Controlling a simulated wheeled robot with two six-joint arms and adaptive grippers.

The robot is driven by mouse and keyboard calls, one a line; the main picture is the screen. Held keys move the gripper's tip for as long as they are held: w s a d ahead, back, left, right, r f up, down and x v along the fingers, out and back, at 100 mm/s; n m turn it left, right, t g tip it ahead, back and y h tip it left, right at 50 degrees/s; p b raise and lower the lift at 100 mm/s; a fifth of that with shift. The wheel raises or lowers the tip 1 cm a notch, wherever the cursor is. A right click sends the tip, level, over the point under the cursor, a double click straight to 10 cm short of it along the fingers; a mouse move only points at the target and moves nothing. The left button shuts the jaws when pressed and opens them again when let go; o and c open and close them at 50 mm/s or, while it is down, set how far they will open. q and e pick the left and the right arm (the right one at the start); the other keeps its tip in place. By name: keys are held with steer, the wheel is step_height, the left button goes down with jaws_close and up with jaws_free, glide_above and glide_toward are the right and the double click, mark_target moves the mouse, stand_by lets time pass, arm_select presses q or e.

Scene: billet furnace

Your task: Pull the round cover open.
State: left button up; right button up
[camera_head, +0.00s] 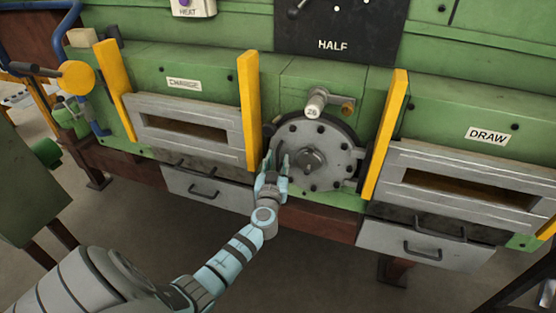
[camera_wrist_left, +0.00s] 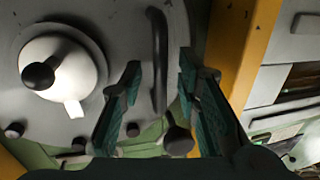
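The round cover (camera_head: 330,173) is a grey bolted disc on the green furnace front, flat against it, with a hub (camera_head: 310,159) in its middle. It also fills the left of the left wrist view (camera_wrist_left: 110,25). A dark bar handle (camera_wrist_left: 160,40) stands near the cover's rim. My left gripper (camera_head: 273,163) is at the cover's left edge. In the left wrist view its two fingers (camera_wrist_left: 160,72) are apart, one on each side of the handle; neither is clearly touching it. The fingers largely hide the handle in the head view. My right gripper is not in view.
Yellow posts stand left (camera_head: 249,110) and right (camera_head: 384,135) of the cover, the left one close to my gripper. A gauge fitting marked 28 (camera_head: 316,103) sits above. Charge (camera_head: 190,126) and draw (camera_head: 470,188) slots flank it. Open floor lies below.

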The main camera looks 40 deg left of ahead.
arm_select(q)
steer(key=shift+w+a, duration=0.2)
steer(key=shift+w, duration=0.1)
steer(key=shift+c, duration=0.2)
jaws_close()
